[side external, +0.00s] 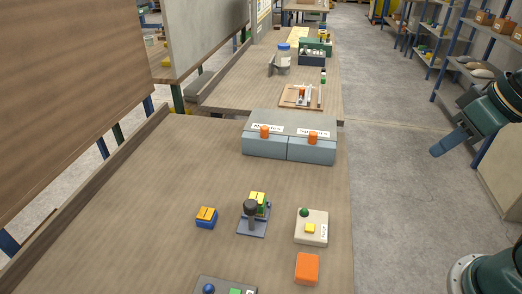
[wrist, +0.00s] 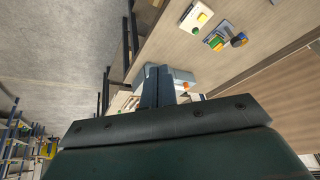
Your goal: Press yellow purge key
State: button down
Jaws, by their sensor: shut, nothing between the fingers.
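The yellow purge key (side external: 310,229) is a small square button on a cream box (side external: 302,239), near the table's right edge in the side external view. A dark green knob (side external: 304,212) sits on the same box, behind the key. The wrist view shows the key (wrist: 202,17) at the top, with the knob beside it. My gripper (side external: 437,150) is shut and empty. It hangs over the floor to the right of the table, well apart from the key. Its closed fingers also show mid-picture in the wrist view (wrist: 158,72).
An orange block (side external: 307,268) lies in front of the cream box. A small press-like fixture (side external: 252,228) with a dark knob and a blue-and-orange block (side external: 206,217) stand to the left. Two grey bins (side external: 288,150) stand behind. The table's left half (side external: 130,200) is clear.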

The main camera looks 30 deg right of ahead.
jog(key=w+a+f+m+g+y, duration=0.2)
jog(key=w+a+f+m+y, duration=0.1)
jog(key=w+a+f, duration=0.4)
jog(key=m+g+y, duration=0.3)
jog(key=m+y, duration=0.3)
send_over(314, 224)
jog(key=shift+f, duration=2.7)
jog(key=shift+f, duration=0.1)
jog(key=shift+f, duration=4.3)
